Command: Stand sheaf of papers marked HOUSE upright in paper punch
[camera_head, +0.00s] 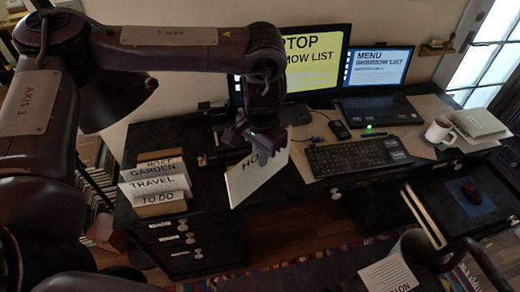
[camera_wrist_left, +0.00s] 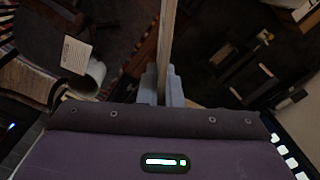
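My left gripper (camera_head: 268,150) is shut on the white sheaf of papers (camera_head: 256,176), holding its top edge. The sheaf hangs tilted above the front part of the dark desk, and the letters "HO" show on its face; the rest of the word is hidden by the gripper. In the left wrist view the sheaf (camera_wrist_left: 167,38) is a thin, edge-on strip between the two grey fingers (camera_wrist_left: 163,88). A dark, low object (camera_head: 214,157) on the desk just left of the gripper may be the paper punch, but it is too dark to be sure. My right gripper is not in view.
Labelled paper stacks, including TRAVEL (camera_head: 158,187), stand left on the desk. The monitor (camera_head: 314,62) stands behind. A printed sheet (camera_head: 388,274) lies low in front.

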